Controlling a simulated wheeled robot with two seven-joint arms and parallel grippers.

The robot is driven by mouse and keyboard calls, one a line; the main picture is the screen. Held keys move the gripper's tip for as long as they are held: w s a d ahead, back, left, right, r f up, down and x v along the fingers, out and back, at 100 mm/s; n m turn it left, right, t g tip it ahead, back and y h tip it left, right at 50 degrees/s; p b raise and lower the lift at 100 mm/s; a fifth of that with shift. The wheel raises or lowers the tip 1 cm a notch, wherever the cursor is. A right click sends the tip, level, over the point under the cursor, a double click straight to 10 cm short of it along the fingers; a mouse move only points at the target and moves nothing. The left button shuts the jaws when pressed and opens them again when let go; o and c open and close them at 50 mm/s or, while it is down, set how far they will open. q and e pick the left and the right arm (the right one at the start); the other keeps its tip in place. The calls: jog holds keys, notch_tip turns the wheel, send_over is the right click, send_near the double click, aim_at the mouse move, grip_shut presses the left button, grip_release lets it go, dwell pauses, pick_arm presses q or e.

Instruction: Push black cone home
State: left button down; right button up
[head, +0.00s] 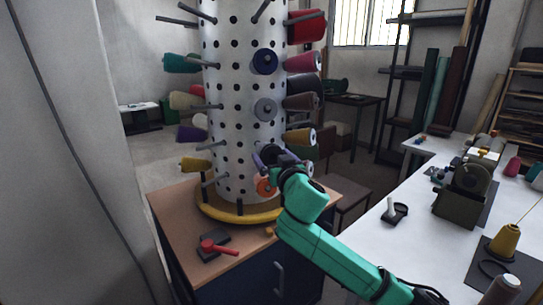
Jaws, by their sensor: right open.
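A white pegged column (233,92) with rows of dark holes stands on a yellow round base (238,214). Thread cones sit on its pegs. My teal right arm reaches up from the lower right, and my right gripper (271,160) is at the lower front of the column, open. A dark shape shows at the gripper; I cannot tell how much of it is the black cone and how much is the gripper. The wrist hides part of this spot, so contact and the cone's seating on its peg cannot be made out. My left gripper is not in view.
An orange cone (265,187) is just below the gripper, and a mustard cone (299,137) is to its right. Bare pegs stick out at left. A red-handled tool (219,247) lies on the wooden cabinet top (178,222). A white worktable (425,238) stands at right.

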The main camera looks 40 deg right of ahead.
jog(key=shift+w+d, duration=0.25)
jog(key=shift+w, duration=0.3)
jog(key=c, duration=1.2)
jog(key=shift+f+x, duration=0.2)
jog(key=shift+x, duration=1)
jog(key=shift+f+x, duration=0.25)
jog(key=shift+x, duration=1)
jog(key=o, duration=1.2)
jog(key=shift+s+a, duration=0.1)
